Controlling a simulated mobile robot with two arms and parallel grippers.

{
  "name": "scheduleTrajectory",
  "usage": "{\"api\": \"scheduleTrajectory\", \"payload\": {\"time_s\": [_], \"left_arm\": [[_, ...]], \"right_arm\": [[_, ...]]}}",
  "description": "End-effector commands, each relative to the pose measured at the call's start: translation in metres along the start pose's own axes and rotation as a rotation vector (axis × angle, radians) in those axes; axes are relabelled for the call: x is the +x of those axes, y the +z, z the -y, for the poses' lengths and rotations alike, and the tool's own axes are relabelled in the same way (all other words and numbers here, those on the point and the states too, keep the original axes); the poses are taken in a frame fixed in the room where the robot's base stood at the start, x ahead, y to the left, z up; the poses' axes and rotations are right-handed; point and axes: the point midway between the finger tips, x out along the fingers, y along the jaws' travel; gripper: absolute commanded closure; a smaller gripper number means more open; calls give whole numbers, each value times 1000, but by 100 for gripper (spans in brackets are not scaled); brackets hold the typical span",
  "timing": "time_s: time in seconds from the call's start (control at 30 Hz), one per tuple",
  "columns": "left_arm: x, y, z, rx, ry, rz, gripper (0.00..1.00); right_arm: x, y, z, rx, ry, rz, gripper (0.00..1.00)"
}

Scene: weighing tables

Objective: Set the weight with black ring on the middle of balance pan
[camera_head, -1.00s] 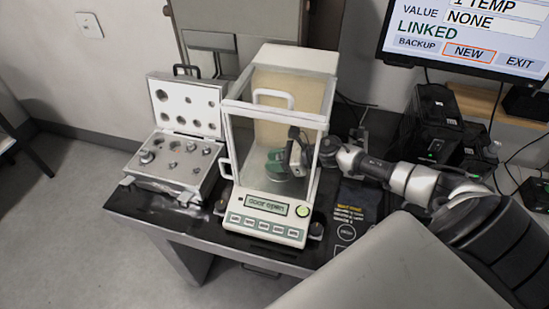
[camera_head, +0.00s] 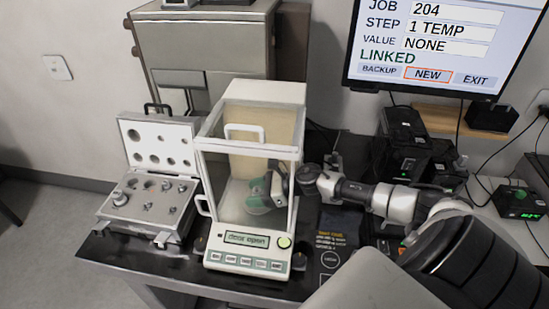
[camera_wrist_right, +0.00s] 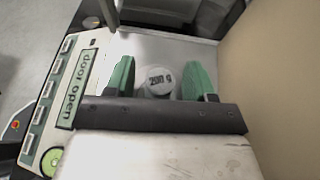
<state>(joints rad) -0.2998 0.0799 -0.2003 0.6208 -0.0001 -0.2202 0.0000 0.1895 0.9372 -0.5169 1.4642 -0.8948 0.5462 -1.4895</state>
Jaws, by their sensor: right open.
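My right gripper (camera_head: 260,194) reaches through the right side of the balance (camera_head: 247,264) into its glass chamber. In the right wrist view its green fingertips (camera_wrist_right: 161,77) are apart, one on each side of a pale round weight (camera_wrist_right: 161,82) marked "200 g". Gaps seem to show between the weight and the fingers. The gripper's dark bar hides the near part of the weight, so I cannot tell whether it has a black ring. The balance pan is not clearly visible beneath it. The balance display reads "door open". My left gripper is not in view.
An open weight case (camera_head: 132,209) with several weights stands left of the balance. A dark mat (camera_head: 337,236) lies to its right. The monitor (camera_head: 430,45) shows "LINKED" and value "NONE". The chamber's glass walls stand close around my gripper.

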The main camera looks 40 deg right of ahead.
Motion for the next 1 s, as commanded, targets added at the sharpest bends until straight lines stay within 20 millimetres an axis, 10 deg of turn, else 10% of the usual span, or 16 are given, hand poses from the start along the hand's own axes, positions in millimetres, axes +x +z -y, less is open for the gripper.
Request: {"api": "scheduleTrajectory", "payload": {"time_s": [0.5, 1.0], "left_arm": [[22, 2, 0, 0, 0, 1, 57], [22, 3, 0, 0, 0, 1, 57]], "right_arm": [[-94, -2, -1, 0, 1, -5, 45], [-108, 0, 0, -2, 2, 0, 45]]}}
